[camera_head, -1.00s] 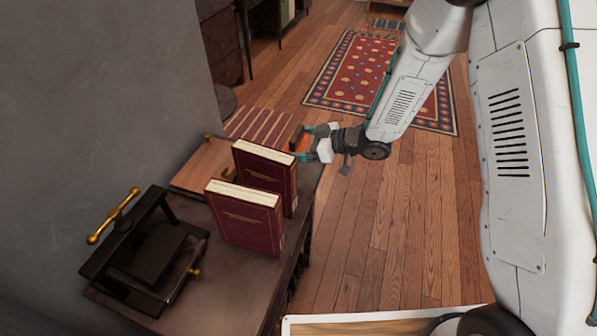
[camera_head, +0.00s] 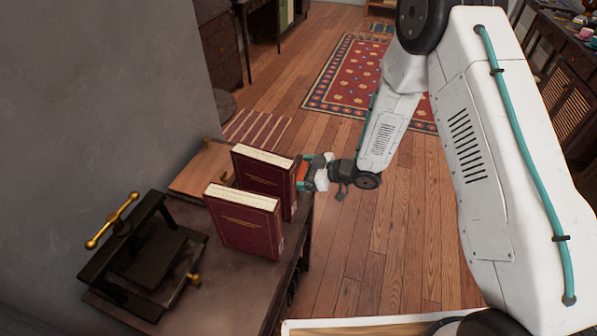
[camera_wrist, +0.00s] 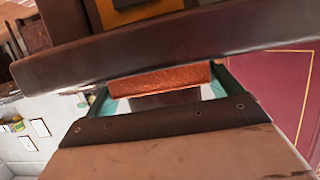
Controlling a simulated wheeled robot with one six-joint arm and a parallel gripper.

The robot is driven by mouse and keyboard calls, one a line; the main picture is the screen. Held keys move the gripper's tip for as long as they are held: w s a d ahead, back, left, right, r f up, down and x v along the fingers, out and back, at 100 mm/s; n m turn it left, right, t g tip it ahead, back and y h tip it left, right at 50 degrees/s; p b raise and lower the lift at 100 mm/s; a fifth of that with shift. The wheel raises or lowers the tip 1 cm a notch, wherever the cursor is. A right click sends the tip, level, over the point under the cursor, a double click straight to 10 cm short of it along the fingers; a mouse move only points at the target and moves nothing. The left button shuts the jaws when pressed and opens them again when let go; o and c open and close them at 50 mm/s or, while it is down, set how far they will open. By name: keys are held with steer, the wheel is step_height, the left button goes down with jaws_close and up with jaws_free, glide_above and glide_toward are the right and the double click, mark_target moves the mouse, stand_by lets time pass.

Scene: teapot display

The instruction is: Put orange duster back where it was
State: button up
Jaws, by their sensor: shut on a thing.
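The orange duster (camera_head: 302,172) is held between the fingers of my gripper (camera_head: 304,171), just right of the rear maroon book in the head view. In the wrist view the duster (camera_wrist: 160,82) shows as an orange textured bar spanning the teal fingertips of my gripper (camera_wrist: 163,95). The gripper is shut on it. The books partly hide the duster in the head view. I cannot tell whether it touches the table's edge or the book.
Two upright maroon books, the rear (camera_head: 263,172) and the front (camera_head: 243,222), stand on the dark table (camera_head: 235,288). A black press with brass handles (camera_head: 145,250) is at the left. A wooden board (camera_head: 200,168) lies behind the books. The floor to the right is open.

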steer(key=o, duration=0.7)
steer(key=shift+f, duration=0.1)
